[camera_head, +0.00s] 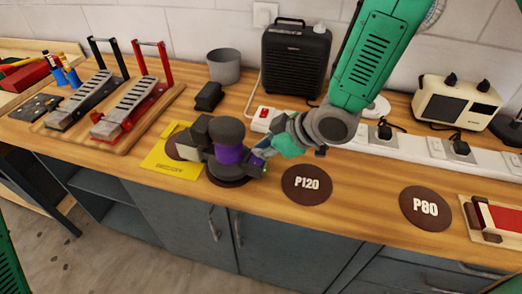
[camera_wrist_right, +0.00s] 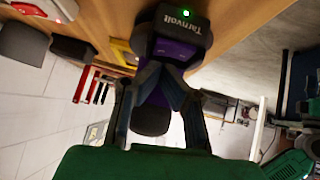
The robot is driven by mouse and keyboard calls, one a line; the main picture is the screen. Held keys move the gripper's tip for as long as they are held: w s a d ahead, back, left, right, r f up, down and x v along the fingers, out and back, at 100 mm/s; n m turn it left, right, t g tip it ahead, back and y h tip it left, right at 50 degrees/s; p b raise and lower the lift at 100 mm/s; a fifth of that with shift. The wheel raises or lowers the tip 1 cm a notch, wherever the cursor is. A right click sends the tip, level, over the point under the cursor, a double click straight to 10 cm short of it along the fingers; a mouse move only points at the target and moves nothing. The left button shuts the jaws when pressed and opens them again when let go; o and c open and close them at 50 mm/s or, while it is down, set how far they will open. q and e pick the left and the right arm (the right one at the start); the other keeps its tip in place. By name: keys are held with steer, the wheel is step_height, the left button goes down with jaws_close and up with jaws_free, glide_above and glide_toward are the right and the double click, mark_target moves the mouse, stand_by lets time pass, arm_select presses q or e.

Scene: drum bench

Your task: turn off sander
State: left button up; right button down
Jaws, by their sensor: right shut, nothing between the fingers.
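The sander (camera_head: 228,158), dark grey with a purple band, stands on the wooden bench left of centre in the head view. In the right wrist view the sander (camera_wrist_right: 182,28) shows a dark end face with the word "Tarnvolt" and a lit green light (camera_wrist_right: 186,13). My right gripper (camera_head: 261,154) is low beside the right side of the sander, its fingers shut with nothing between them. In the right wrist view the fingertips (camera_wrist_right: 162,70) are close to the sander; I cannot tell whether they touch it. My left gripper is out of view.
Brown discs P120 (camera_head: 307,185) and P80 (camera_head: 426,208) lie to the right. A yellow sheet (camera_head: 168,165) lies left of the sander. A white power strip (camera_head: 400,148) with plugs and a red switch (camera_head: 264,114) runs behind my right gripper. A black box (camera_head: 296,62) stands at the back.

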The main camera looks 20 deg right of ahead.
steer(key=shift+d+f, duration=0.15)
steer(key=shift+f, duration=0.4)
steer(key=shift+d, duration=0.15)
steer(key=shift+f, duration=0.2)
steer(key=shift+s, duration=0.1)
